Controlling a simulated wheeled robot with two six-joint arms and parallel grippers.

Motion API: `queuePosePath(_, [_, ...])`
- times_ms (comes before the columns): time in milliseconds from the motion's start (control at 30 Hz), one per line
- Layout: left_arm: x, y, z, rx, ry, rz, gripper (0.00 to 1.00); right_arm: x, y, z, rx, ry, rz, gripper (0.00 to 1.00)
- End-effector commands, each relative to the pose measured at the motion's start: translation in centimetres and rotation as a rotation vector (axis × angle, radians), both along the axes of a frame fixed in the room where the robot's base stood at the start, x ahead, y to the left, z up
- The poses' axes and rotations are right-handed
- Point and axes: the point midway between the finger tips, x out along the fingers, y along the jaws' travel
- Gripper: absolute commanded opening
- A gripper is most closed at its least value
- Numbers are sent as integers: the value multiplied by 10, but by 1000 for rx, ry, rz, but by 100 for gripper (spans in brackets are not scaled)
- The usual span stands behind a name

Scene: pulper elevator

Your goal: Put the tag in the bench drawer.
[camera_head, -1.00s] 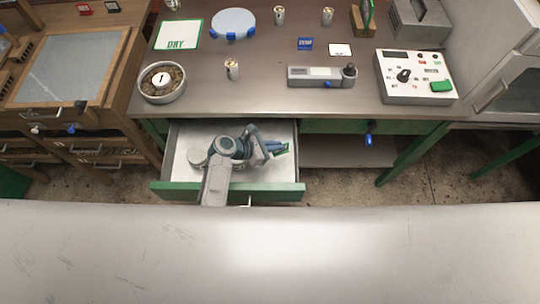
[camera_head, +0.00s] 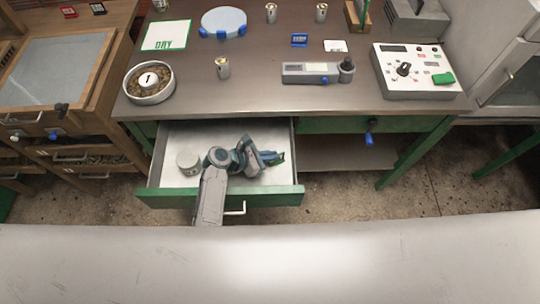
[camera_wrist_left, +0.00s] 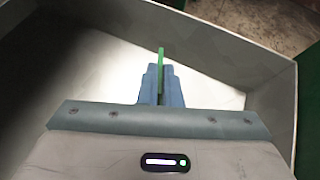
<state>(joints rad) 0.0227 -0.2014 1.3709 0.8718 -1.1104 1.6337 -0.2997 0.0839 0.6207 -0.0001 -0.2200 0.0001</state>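The bench drawer (camera_head: 158,168) is pulled open below the bench top, with a green front and a pale metal inside. My left gripper (camera_head: 272,158) is over the open drawer, toward its right side. It is shut on a thin green tag (camera_head: 281,157), which also shows edge-on between the fingers in the left wrist view (camera_wrist_left: 161,55). The left gripper (camera_wrist_left: 161,85) points at the drawer's inner corner in that view. I cannot tell whether the tag touches the drawer floor. My right gripper is not in view.
A round pale tin (camera_head: 188,163) sits in the drawer's left part. On the bench stand a bowl of beans (camera_head: 148,84), a small can (camera_head: 222,67), a grey meter (camera_head: 310,73) and a control box (camera_head: 418,72). A DRY sign (camera_head: 166,35) lies behind the bowl.

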Motion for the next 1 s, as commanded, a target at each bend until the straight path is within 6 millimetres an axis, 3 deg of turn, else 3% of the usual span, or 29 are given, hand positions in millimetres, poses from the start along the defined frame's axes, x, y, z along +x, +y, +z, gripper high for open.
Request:
queuePosePath(67, [0,0,-3,1,1,-1,0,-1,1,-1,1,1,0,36])
queuePosePath(100, [0,0,-2,0,0,0,12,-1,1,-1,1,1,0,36])
queuePosePath(200, [0,0,-2,1,0,0,26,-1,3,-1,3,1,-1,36])
queuePosePath(567, [-1,4,2,1,-1,2,26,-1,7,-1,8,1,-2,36])
queuePosePath(1000, [-30,74,43,4,-2,-1,26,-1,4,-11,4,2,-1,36])
